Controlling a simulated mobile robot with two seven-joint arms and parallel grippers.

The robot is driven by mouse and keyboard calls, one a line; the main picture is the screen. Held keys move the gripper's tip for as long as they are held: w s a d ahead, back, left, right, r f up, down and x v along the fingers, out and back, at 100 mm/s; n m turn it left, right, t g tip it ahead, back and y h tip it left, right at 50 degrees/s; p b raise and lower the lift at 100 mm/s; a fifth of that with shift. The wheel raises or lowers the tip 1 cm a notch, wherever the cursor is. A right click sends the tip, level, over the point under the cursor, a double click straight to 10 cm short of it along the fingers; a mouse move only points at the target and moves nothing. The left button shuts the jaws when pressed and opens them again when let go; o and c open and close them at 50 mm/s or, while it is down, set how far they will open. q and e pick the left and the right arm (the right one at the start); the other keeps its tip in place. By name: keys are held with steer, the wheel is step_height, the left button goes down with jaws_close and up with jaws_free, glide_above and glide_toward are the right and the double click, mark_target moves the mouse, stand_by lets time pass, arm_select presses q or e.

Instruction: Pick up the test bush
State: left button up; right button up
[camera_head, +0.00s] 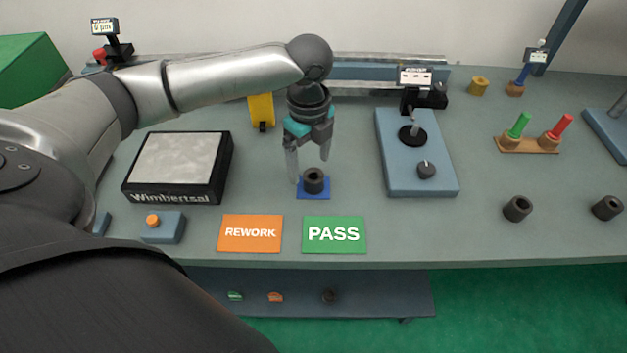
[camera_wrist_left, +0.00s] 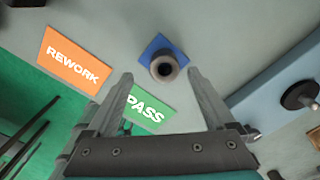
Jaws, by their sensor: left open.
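A dark, hollow bush (camera_head: 314,181) stands upright on a small blue pad (camera_head: 314,195) near the middle of the bench, its bore facing up. My left gripper (camera_head: 308,168) points down over it, open and empty, with its fingertips close to the bush. In the left wrist view the bush (camera_wrist_left: 164,67) shows between and slightly beyond the two fingertips (camera_wrist_left: 159,73), and neither finger is seen closed on it. My right gripper is not in view.
Orange REWORK (camera_head: 250,233) and green PASS (camera_head: 334,234) cards lie in front. A black-framed plate (camera_head: 177,166) is left, a blue fixture (camera_head: 412,155) with knobs right. Two other dark bushes (camera_head: 517,208) (camera_head: 607,207) stand further right. A yellow object (camera_head: 261,110) is behind the gripper.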

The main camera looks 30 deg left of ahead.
mark_target(314, 175)
arm_select(q)
steer(key=f, duration=0.3)
steer(key=f+b, duration=0.1)
steer(key=shift+w+d+f, duration=0.25)
steer(key=shift+f, duration=0.15)
steer(key=shift+c, duration=0.2)
jaws_close()
steer(key=shift+r, duration=0.1)
